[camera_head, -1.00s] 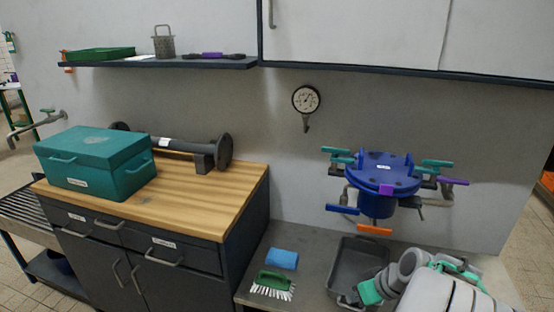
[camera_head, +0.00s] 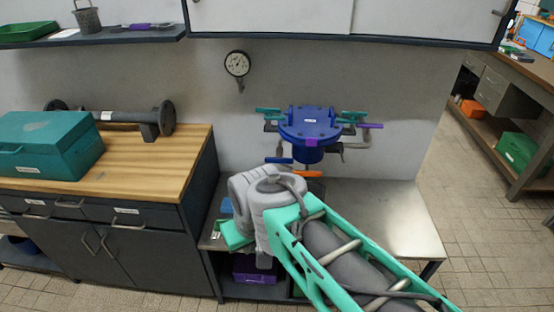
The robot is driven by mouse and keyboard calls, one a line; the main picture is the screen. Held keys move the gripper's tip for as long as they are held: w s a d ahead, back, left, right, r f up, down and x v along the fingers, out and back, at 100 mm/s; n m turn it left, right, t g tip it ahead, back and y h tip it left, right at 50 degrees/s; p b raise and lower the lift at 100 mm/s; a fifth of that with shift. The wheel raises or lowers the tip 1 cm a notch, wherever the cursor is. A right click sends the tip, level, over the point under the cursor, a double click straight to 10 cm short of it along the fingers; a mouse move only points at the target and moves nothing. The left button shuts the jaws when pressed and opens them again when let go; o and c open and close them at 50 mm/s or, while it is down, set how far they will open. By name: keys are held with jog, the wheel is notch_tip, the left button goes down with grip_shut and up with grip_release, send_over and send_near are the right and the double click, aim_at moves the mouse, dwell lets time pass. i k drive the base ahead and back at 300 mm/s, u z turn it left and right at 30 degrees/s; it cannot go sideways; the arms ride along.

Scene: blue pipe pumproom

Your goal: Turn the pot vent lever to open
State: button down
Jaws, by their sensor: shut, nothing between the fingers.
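The blue pot (camera_head: 308,124) with a bolted lid is mounted at the back wall, right of centre. Several lever handles stick out around it: teal ones at the left (camera_head: 268,110) and right (camera_head: 353,114), a purple one (camera_head: 372,126) at the right, a blue one (camera_head: 278,160) and an orange one (camera_head: 308,174) below. I cannot tell which is the vent lever; the labels are too small to read.
A steel bench (camera_head: 385,215) lies below the pot, partly hidden by my arm; its right part is clear. A gauge (camera_head: 237,64) hangs on the wall. White cabinets (camera_head: 270,15) overhang. A wooden counter (camera_head: 150,160) with a teal box (camera_head: 45,145) stands left.

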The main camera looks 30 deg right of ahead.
aim_at(279, 159)
jog(key=u, duration=0.3)
jog(key=k, duration=0.2)
jog(key=z, duration=0.85)
jog(key=i, duration=0.35)
jog(key=z, duration=0.05)
jog(key=k, duration=1.25)
jog(key=u, duration=0.7)
jog(key=i, duration=1.4)
jog(key=z, duration=0.05)
